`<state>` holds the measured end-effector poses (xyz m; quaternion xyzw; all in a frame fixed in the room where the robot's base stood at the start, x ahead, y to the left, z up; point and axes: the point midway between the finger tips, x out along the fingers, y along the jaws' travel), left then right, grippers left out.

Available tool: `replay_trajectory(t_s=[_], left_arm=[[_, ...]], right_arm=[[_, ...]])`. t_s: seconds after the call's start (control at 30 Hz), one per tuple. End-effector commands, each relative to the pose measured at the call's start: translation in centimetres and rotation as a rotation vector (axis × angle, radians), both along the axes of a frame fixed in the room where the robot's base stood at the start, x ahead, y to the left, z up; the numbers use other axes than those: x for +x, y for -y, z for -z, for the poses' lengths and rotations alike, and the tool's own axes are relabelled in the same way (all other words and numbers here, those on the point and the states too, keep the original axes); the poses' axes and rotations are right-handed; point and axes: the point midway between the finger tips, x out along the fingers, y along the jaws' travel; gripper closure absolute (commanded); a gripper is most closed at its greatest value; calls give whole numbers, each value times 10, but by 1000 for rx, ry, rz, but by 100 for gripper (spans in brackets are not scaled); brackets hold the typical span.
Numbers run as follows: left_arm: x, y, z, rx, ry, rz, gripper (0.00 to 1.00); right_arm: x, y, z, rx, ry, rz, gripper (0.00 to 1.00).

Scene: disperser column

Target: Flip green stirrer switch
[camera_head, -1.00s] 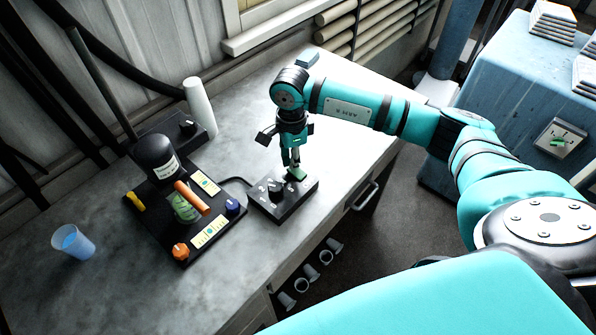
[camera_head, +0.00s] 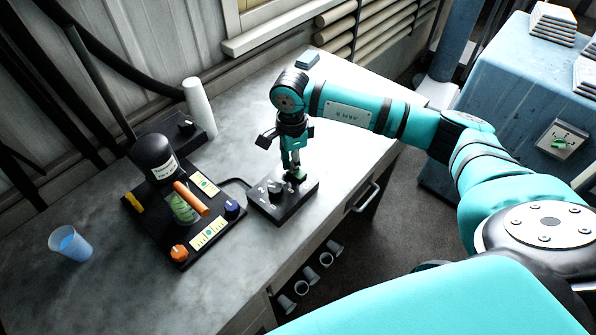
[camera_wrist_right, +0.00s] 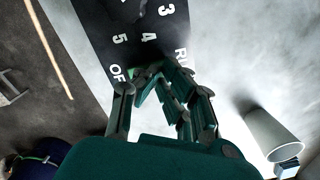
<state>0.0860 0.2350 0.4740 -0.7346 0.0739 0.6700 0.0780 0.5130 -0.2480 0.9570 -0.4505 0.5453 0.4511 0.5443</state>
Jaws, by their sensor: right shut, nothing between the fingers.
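The black control box (camera_head: 275,203) sits near the table's right edge, with a dial and white markings on top. The green switch (camera_head: 299,177) is at its far right corner, partly hidden by my gripper. My right gripper (camera_head: 292,168) points down over that corner, shut and empty, its fingertips at or very near the switch; contact cannot be told. In the right wrist view the gripper (camera_wrist_right: 158,80) covers most of the switch area, between partly visible "OF" and "RU" lettering on the control box (camera_wrist_right: 112,25). My left gripper is not in view.
Left of the box stands the black disperser base (camera_head: 160,215) with an orange cylinder (camera_head: 191,199) and coloured knobs. A blue cup (camera_head: 71,243) and a white cylinder (camera_head: 200,108) stand on the table (camera_head: 120,275). A drawer handle (camera_head: 366,195) is on the table's front.

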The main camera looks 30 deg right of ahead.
Motion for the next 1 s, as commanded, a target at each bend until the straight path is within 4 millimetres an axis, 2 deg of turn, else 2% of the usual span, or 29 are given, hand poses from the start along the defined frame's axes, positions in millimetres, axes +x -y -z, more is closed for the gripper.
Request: replay_trajectory(t_s=[0.73, 1.0], left_arm=[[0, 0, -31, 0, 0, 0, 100], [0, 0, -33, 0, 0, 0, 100]], right_arm=[[1, 0, -62, -1, 3, 0, 100], [0, 0, -67, 0, 1, 0, 100]])
